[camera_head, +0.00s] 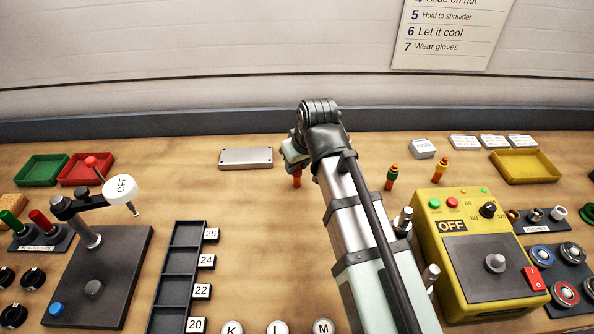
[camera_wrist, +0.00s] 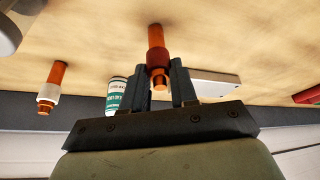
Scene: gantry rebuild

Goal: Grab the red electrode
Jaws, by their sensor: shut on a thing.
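The red electrode (camera_wrist: 156,59) is an orange copper rod with a dark red collar. In the wrist view it stands between the two dark fingers of my gripper (camera_wrist: 161,74), which is shut on it near the collar. In the head view my gripper (camera_head: 295,155) is above the middle of the bench, and the lower orange part of the electrode (camera_head: 297,178) shows below it. I cannot tell whether its foot touches the bench. The collar is hidden in the head view.
A white-collared electrode (camera_wrist: 51,88) and a white-green can (camera_wrist: 116,96) stand nearby. Green (camera_head: 392,177) and yellow (camera_head: 441,167) electrodes stand right of my arm. A metal plate (camera_head: 246,157) lies left. A yellow control box (camera_head: 462,233) is at right.

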